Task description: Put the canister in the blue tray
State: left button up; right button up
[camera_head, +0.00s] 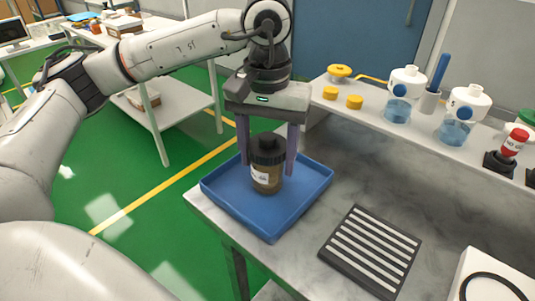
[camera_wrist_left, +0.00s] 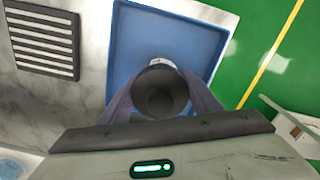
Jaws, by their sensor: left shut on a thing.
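The canister (camera_head: 267,178) is brown with a black lid and a white label. It is upright, over the floor of the blue tray (camera_head: 225,199) at the table's corner; I cannot tell whether its base touches the tray. My left gripper (camera_head: 268,168) points down, its two fingers on either side of the canister and shut on it. In the left wrist view the canister's dark lid (camera_wrist_left: 161,91) lies between the fingers, with the blue tray (camera_wrist_left: 130,30) below. My right gripper is in neither view.
A black rack with pale slats (camera_head: 371,247) lies right of the tray. Behind, a raised shelf holds yellow knobs (camera_head: 354,102), bottles with blue liquid (camera_head: 398,110) and a red-capped bottle (camera_head: 515,142). Bare grey tabletop (camera_head: 400,185) lies between. The tray sits near the table's left edge.

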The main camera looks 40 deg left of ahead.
pick_arm(q)
jog(key=shift+f, duration=0.1)
jog(key=o, duration=1.1)
jog(key=shift+o, duration=0.2)
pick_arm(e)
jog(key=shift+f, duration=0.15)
pick_arm(q)
jog(key=shift+r, duration=0.2)
notch_tip(320, 180, up, 12)
jog(key=shift+f+p, duration=0.25)
jog(key=shift+p, duration=0.85)
jog(key=shift+r, duration=0.2)
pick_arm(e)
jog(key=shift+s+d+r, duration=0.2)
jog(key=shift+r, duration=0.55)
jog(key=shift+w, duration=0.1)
